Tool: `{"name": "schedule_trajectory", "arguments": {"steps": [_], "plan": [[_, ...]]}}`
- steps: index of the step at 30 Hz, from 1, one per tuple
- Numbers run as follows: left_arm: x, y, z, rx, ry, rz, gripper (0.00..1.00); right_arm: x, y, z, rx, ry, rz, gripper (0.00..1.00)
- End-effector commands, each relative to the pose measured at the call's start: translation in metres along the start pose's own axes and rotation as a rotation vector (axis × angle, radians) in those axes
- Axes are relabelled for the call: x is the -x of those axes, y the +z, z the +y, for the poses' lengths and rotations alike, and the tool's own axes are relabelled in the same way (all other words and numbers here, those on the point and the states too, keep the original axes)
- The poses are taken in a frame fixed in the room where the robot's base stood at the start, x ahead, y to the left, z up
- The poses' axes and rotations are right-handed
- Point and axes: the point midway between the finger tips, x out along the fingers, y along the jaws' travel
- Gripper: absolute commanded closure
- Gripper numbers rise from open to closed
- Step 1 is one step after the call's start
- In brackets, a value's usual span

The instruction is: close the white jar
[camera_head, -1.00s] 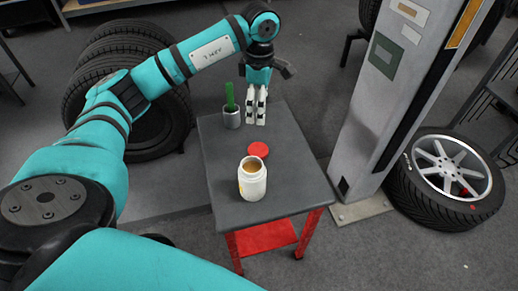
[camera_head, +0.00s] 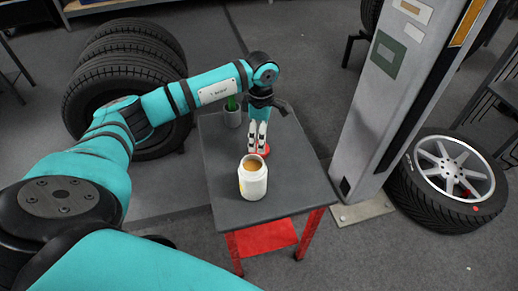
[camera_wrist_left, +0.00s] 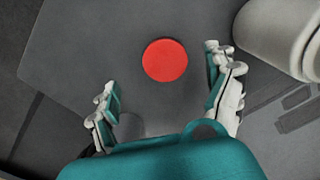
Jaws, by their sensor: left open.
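The white jar (camera_head: 253,181) stands upright and open on the small grey table, with orange-brown contents showing at its mouth. Its side also shows at the upper right of the left wrist view (camera_wrist_left: 283,32). The round red lid (camera_head: 263,151) lies flat on the table just behind the jar, partly hidden by my gripper. In the left wrist view the whole lid (camera_wrist_left: 165,60) shows ahead of the fingers. My left gripper (camera_head: 257,139) points down over the lid, open and empty, its fingers apart on either side (camera_wrist_left: 170,88). My right gripper is not in view.
The grey table (camera_head: 290,185) has red legs. A dark cup (camera_head: 232,119) with a green item stands at its back left, partly behind my arm. A grey column (camera_head: 390,100) rises right of the table. Tyres (camera_head: 120,75) stand at the left and a wheel (camera_head: 450,180) lies right.

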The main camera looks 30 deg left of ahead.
Motion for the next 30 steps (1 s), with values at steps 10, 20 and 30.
{"name": "schedule_trajectory", "arguments": {"steps": [10,20,30], "plan": [[-0.037,0.0,-0.008,0.0,-0.004,0.001,0.13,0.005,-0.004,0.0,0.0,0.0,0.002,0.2],[-0.052,0.0,-0.006,0.0,0.0,0.0,0.13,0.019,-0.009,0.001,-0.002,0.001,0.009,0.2],[-0.052,0.0,-0.006,0.0,0.0,0.0,0.39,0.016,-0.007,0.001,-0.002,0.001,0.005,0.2]]}}
